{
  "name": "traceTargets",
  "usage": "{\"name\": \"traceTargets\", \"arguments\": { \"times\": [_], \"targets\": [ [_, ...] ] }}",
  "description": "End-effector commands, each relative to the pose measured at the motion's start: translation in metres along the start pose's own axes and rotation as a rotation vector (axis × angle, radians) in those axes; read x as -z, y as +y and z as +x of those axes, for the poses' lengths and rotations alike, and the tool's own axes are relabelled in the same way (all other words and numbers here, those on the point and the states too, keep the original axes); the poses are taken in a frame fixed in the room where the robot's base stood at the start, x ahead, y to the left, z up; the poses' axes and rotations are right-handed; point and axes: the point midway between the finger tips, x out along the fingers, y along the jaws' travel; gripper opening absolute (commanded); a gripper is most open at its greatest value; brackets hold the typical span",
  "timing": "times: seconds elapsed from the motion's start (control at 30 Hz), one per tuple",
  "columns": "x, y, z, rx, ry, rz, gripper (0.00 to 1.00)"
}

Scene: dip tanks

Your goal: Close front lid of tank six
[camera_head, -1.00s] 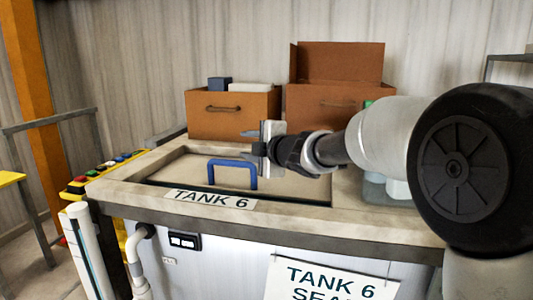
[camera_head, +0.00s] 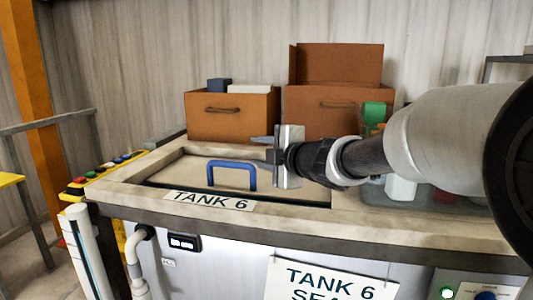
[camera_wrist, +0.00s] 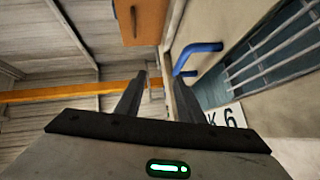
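Tank 6 (camera_head: 115,185) has a pale rim and a "TANK 6" label (camera_head: 208,200). Its flat beige lid panel (camera_head: 185,169) bears a blue handle (camera_head: 231,163), also in the wrist view (camera_wrist: 197,47). A dark strip shows along the panel's front edge; I cannot tell whether the lid is fully shut. In the wrist view a dark opening with pale bars (camera_wrist: 270,52) lies beside the handle. My gripper (camera_head: 257,147) is just right of the handle, pointing left, and seems apart from it. Its fingers stand apart and empty in the wrist view (camera_wrist: 160,82).
Two brown boxes (camera_head: 232,127) (camera_head: 318,112) stand behind the tank. Bottles (camera_head: 400,188) stand to the right, partly behind my arm. A button panel (camera_head: 90,183) is at the left end. A hanging tank 6 sign (camera_head: 335,278) and control panel (camera_head: 485,293) are in front.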

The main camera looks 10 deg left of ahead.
Motion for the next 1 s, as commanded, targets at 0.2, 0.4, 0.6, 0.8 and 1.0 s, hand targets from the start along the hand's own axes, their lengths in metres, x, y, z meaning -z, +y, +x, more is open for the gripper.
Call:
{"name": "traceTargets", "arguments": {
  "times": [0.2,0.4,0.6,0.8,1.0],
  "targets": [
    [-0.001,0.0,-0.016,0.0,-0.002,0.0,0.35],
    [0.0,-0.001,-0.025,0.0,0.0,0.0,0.35],
    [-0.001,-0.002,-0.026,0.0,0.0,0.0,0.35],
    [-0.001,-0.002,-0.026,0.0,-0.001,0.0,0.35],
    [-0.009,0.005,-0.025,0.001,-0.026,0.023,0.08]
  ]
}}
